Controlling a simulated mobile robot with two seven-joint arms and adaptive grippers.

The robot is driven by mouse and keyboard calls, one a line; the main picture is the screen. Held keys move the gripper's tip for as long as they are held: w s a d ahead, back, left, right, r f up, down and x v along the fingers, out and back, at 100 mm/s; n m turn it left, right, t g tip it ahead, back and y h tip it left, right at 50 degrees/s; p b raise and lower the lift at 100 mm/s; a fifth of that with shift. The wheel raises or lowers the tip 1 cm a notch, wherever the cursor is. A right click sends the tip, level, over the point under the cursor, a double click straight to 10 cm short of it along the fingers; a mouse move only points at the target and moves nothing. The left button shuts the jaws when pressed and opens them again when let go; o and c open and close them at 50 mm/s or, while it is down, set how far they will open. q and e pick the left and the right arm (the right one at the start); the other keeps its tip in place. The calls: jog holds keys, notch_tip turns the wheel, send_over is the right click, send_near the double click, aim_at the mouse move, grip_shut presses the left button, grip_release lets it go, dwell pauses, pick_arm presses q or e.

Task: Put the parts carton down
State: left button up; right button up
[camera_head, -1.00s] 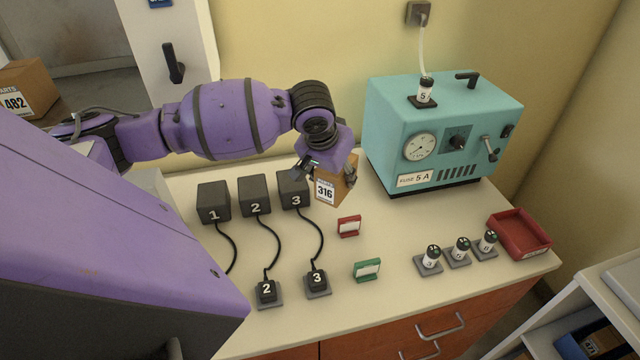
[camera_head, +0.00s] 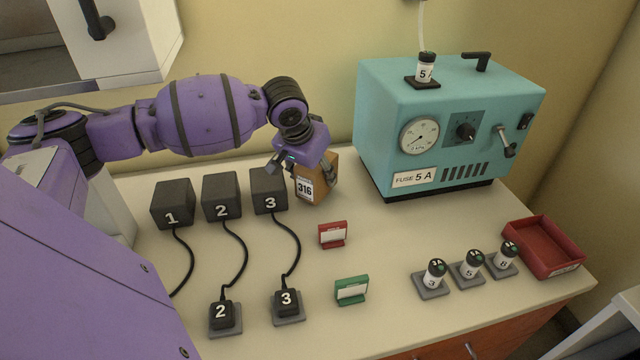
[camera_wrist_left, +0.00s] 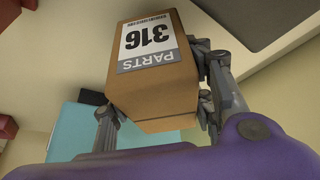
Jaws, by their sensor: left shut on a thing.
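The parts carton (camera_head: 318,183) is a small brown box with a white label reading 316. My left gripper (camera_head: 302,170) is shut on it, with a finger on either side. In the head view the carton is just right of black block 3, over the back part of the bench; I cannot tell whether its base touches the top. The left wrist view shows the carton (camera_wrist_left: 152,85) between the fingers, its PARTS 316 label facing the camera. My right gripper is not in view.
Black blocks 1, 2 and 3 (camera_head: 268,190) stand left of the carton, with cables to small plugs. A teal incubator (camera_head: 445,130) stands right. Red (camera_head: 333,235) and green (camera_head: 351,290) card holders, several labelled vials and a red tray (camera_head: 545,247) are nearer the front.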

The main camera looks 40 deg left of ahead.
pick_arm(q)
jog(key=shift+f+b, duration=0.3)
jog(key=shift+f, duration=0.65)
jog(key=shift+r, duration=0.25)
jog(key=shift+f, duration=0.15)
jog(key=o, duration=1.4)
jog(key=shift+c, duration=0.2)
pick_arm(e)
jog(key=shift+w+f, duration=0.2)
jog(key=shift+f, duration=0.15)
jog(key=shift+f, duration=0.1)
